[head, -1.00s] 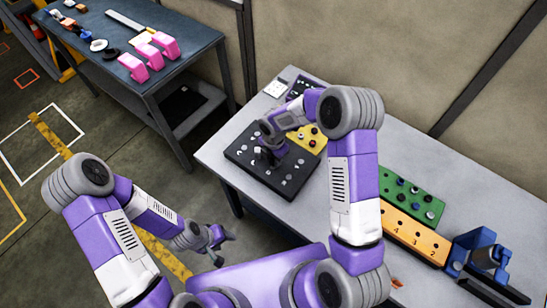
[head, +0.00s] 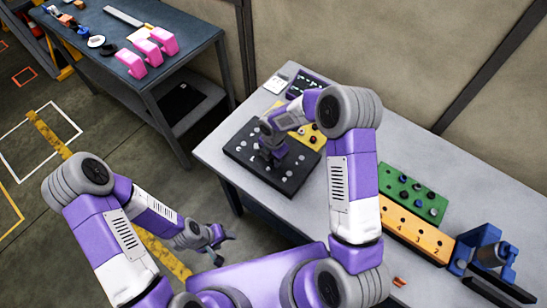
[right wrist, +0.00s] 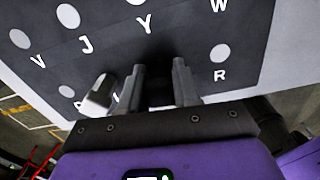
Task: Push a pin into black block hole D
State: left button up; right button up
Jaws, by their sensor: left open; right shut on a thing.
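The black block (head: 245,163) lies on the left part of the light grey table, its top dotted with pale round spots. In the right wrist view the black block (right wrist: 185,45) shows white letters V, J, Y, W and R beside its spots. Letter D is not readable in any view. My right gripper (head: 271,151) is low over the block. In the right wrist view my right gripper (right wrist: 160,82) is shut on a dark thing, probably a pin, mostly hidden between the fingers. A pale cylinder (right wrist: 101,92) stands left of the fingers. My left gripper (head: 221,241) is open, away from the table.
A yellow block (head: 312,138) lies just behind the black block. A green block (head: 413,194) with several pins, an orange numbered block (head: 416,232) and a blue fixture (head: 487,252) stand at the right. Another table (head: 180,66) with pink parts is at the back left.

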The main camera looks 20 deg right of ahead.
jog(key=o, duration=1.1)
notch_tip(320, 180, up, 8)
jog(key=shift+f, duration=0.2)
jog(key=shift+r, duration=0.1)
notch_tip(320, 180, up, 7)
jog(key=p, duration=0.5)
jog(key=shift+p, duration=0.3)
